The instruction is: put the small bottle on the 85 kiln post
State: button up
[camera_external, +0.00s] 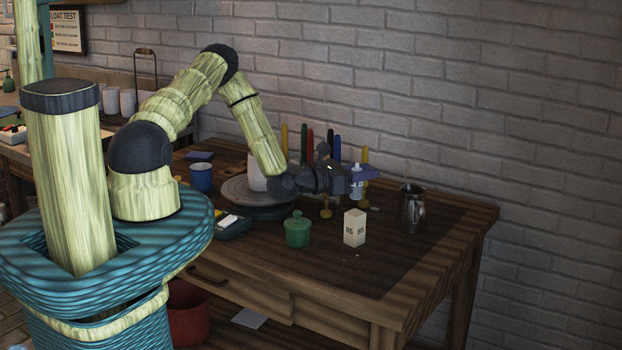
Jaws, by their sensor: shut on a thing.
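The small bottle (356,188) is pale with a blue and white label. It stands upright at the end of my gripper (356,174), which is shut on it; the fingers partly cover its upper part. The 85 kiln post (354,228) is a cream block marked 85 on its faces, upright on the table in front of the bottle. My gripper and the bottle are behind and above the post in the picture, apart from it. The top of the post looks bare. How far the bottle's base is above the table is hard to tell.
A green lidded jar (297,229) stands left of the post, and a metal pitcher (412,208) stands to its right. The table's front right is clear.

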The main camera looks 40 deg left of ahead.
aim_at(360, 187)
jog(key=shift+f, duration=1.85)
jog(key=shift+f, duration=0.15)
jog(key=o, duration=1)
jog(key=shift+c, duration=0.2)
jog(key=shift+r, duration=0.2)
jog(key=shift+s+a+f, duration=0.15)
jog(key=shift+s, duration=0.15)
jog(key=b+v, duration=0.2)
jog(key=v, duration=0.9)
jog(key=shift+s, duration=0.2)
